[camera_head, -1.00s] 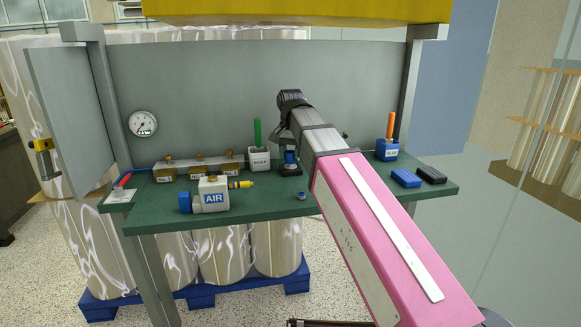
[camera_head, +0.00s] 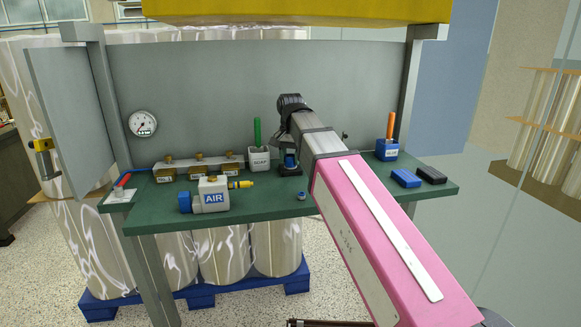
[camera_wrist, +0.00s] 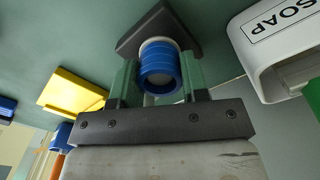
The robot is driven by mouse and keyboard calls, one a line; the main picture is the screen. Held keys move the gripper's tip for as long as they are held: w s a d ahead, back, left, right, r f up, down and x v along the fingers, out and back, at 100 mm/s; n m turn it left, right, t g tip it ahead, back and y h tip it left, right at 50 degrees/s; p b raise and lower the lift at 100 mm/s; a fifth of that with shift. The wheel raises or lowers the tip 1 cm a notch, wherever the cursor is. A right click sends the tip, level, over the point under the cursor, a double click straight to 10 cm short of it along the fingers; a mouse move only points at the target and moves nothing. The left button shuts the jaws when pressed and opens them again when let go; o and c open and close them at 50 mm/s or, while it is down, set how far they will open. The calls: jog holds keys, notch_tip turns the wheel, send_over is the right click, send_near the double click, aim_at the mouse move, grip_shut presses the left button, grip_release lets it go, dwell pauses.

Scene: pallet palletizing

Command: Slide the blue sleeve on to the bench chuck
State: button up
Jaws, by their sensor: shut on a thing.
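The blue sleeve (camera_wrist: 160,72) is between the two green fingers of my gripper (camera_wrist: 158,82) in the wrist view, and the gripper is shut on it. The bench chuck (camera_wrist: 160,22) has a dark square base, with a pale collar showing at the sleeve's far end. The sleeve lines up with the chuck; how deep it sits on it I cannot tell. In the head view the sleeve (camera_head: 290,160) is a small blue patch above the dark chuck base (camera_head: 291,170), partly beside my arm. My fingers are too small to make out there.
The soap pot (camera_head: 259,158) stands close left of the chuck and shows large in the wrist view (camera_wrist: 275,45). On the green bench (camera_head: 255,205) are an AIR unit (camera_head: 212,195), a small blue-grey ring (camera_head: 300,196), a glue pot (camera_head: 388,150) and two blocks (camera_head: 405,178).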

dwell(0.3)
jog(key=o, duration=1)
